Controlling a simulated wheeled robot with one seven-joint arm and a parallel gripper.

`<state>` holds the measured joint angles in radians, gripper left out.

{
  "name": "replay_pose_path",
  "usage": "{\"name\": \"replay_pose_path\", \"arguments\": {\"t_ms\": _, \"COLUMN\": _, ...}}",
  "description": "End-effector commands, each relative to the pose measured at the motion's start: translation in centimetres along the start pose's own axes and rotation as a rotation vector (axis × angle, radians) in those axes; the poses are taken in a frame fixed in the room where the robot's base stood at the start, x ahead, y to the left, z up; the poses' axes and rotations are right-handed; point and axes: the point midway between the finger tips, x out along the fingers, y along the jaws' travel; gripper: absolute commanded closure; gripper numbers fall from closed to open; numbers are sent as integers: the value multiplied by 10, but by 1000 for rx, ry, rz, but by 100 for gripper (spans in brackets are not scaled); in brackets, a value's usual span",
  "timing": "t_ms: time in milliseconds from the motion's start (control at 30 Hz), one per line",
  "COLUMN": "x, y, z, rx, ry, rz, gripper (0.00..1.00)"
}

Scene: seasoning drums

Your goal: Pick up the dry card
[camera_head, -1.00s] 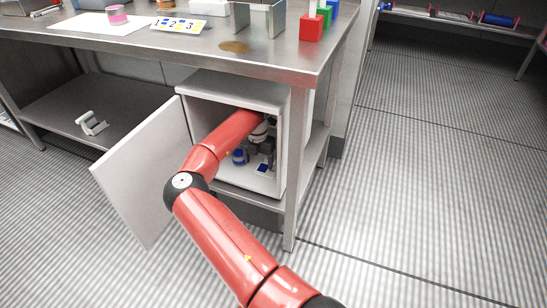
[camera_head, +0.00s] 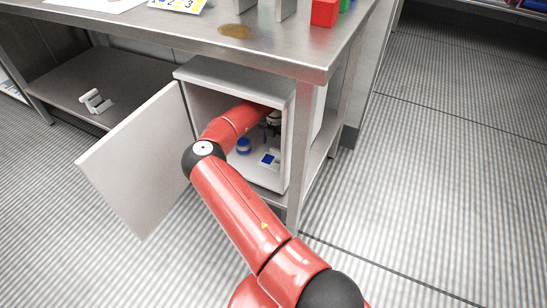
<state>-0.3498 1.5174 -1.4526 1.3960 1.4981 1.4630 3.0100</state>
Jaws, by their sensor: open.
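A small white card with a blue patch (camera_head: 270,158) lies on the floor of the open white cabinet (camera_head: 230,68) under the steel table. It looks like the dry card, but any writing is too small to read. A round blue-and-white container (camera_head: 243,146) stands just left of it. My gripper (camera_head: 273,129) is inside the cabinet, above and behind the card in the picture, apart from it as far as I can see. It is open and partly hidden by shadow and my red arm; its fingertips are hard to make out.
The cabinet door (camera_head: 137,160) stands wide open to the left. The steel table (camera_head: 200,45) overhangs the cabinet, with its leg (camera_head: 300,150) close on the right. A white bracket-like object (camera_head: 96,101) lies on the lower shelf. The striped floor (camera_head: 440,180) is clear at right.

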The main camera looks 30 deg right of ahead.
Motion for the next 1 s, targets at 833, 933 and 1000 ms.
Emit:
{"name": "replay_pose_path", "arguments": {"t_ms": 833, "x": 40, "y": 0, "z": 0, "rx": 0, "ry": 1, "rz": 0, "gripper": 75}}
{"name": "replay_pose_path", "arguments": {"t_ms": 933, "x": 40, "y": 0, "z": 0, "rx": 0, "ry": 1, "rz": 0, "gripper": 76}}
{"name": "replay_pose_path", "arguments": {"t_ms": 1000, "x": 40, "y": 0, "z": 0, "rx": 0, "ry": 1, "rz": 0, "gripper": 76}}
